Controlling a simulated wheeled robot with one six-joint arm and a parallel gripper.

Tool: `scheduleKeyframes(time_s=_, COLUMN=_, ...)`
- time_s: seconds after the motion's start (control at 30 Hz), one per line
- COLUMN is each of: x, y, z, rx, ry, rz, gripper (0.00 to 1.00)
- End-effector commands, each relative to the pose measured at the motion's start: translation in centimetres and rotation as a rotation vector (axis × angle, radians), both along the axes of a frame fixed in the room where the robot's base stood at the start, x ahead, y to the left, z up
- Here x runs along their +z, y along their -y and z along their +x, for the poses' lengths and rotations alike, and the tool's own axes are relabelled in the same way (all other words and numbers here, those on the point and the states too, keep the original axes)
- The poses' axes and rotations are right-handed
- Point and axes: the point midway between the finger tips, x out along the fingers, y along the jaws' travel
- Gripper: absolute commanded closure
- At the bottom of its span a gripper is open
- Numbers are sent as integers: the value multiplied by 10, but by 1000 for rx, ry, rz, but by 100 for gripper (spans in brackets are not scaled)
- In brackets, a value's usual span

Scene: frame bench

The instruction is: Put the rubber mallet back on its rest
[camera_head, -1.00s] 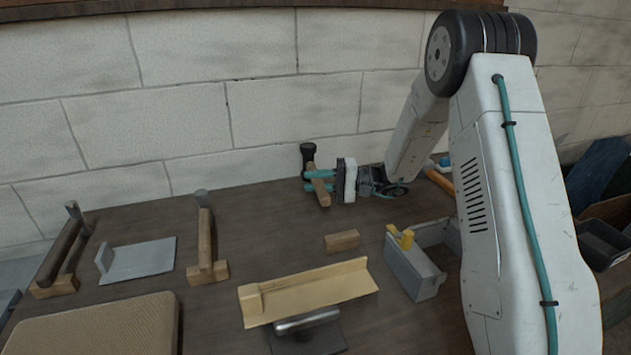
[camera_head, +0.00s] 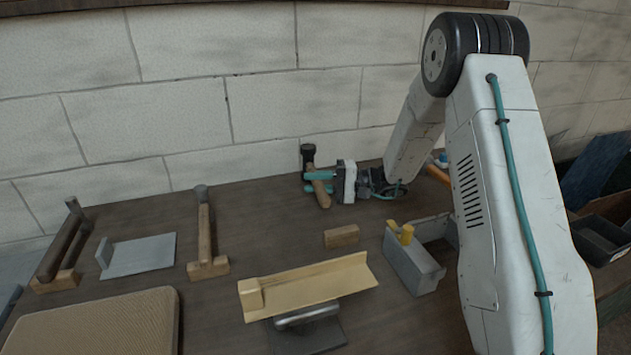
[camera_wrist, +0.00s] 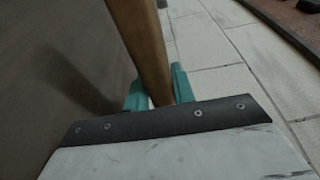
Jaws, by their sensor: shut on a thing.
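The rubber mallet (camera_head: 308,154) has a black head and a light wooden handle. It is at the back of the bench, head up and handle slanting down to the right. My gripper (camera_head: 319,182) has teal fingers closed around the handle below the head. In the wrist view, the handle (camera_wrist: 142,45) runs between both fingers (camera_wrist: 158,93), and the head is out of frame. A small wooden block (camera_head: 341,236) lies in front of the gripper. I cannot tell whether it is the mallet's rest.
Two long-handled tools stand at left, a dark one (camera_head: 62,245) and a wooden one (camera_head: 204,225), each with a wooden block at its foot. A grey plate (camera_head: 140,257), tan pad (camera_head: 95,325), wooden trough (camera_head: 310,288) and grey box (camera_head: 412,268) are in front. The brick wall is close behind.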

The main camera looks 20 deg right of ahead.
Motion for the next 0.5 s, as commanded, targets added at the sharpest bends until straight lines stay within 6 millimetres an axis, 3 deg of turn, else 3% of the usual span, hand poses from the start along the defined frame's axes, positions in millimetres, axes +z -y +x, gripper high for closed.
scheduleKeyframes(time_s=0.5, x=-10, y=0, z=0, rx=0, ry=1, rz=1, gripper=100)
